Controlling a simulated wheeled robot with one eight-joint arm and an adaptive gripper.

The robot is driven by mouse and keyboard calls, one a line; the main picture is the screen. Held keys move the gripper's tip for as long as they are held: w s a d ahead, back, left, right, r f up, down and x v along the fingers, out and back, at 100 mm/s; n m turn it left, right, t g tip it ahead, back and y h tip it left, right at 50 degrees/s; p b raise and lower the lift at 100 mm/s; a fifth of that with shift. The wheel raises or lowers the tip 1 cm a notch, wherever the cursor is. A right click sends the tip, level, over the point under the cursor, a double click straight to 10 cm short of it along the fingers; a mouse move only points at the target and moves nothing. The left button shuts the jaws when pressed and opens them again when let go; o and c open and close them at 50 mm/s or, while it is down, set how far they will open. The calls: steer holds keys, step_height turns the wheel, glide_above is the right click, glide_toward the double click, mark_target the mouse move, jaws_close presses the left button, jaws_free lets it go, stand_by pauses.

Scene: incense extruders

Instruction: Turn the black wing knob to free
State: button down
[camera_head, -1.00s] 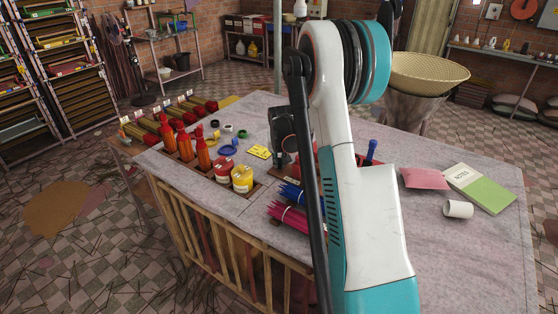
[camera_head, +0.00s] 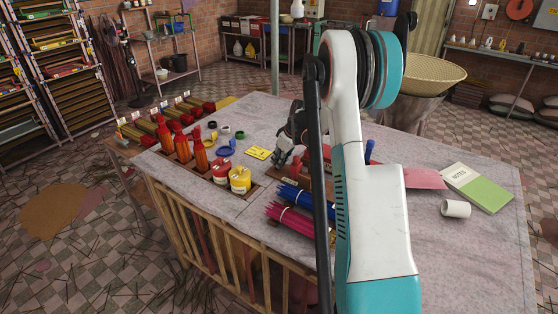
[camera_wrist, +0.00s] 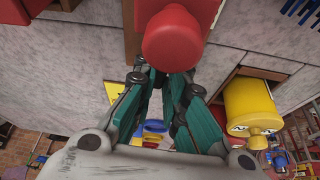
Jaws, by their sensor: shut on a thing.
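My gripper (camera_head: 282,160) is low over the table, left of my arm, in the head view. In the wrist view its teal and dark fingers (camera_wrist: 172,72) close together, and their tips disappear behind a round-ended red part (camera_wrist: 172,38). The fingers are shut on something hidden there. I cannot make out the black wing knob in either view. In the head view my arm covers much of the area beside the gripper.
On the table (camera_head: 225,205) stand orange-red bottles (camera_head: 183,148), a red jar (camera_head: 221,171) and a yellow jar (camera_head: 240,179). A yellow card (camera_head: 257,153) lies near the gripper. Magenta sticks (camera_head: 290,217) and blue sticks (camera_head: 295,194) lie in front. A notebook (camera_head: 478,187) and white cup (camera_head: 455,209) lie right.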

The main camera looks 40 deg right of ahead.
steer(key=shift+n, duration=0.6)
steer(key=c, duration=1.6)
jaws_free()
steer(key=shift+c, duration=0.2)
steer(key=shift+r, duration=0.1)
steer(key=v, duration=1.1)
steer(key=shift+d+r, duration=0.3)
steer(key=shift+r, duration=0.1)
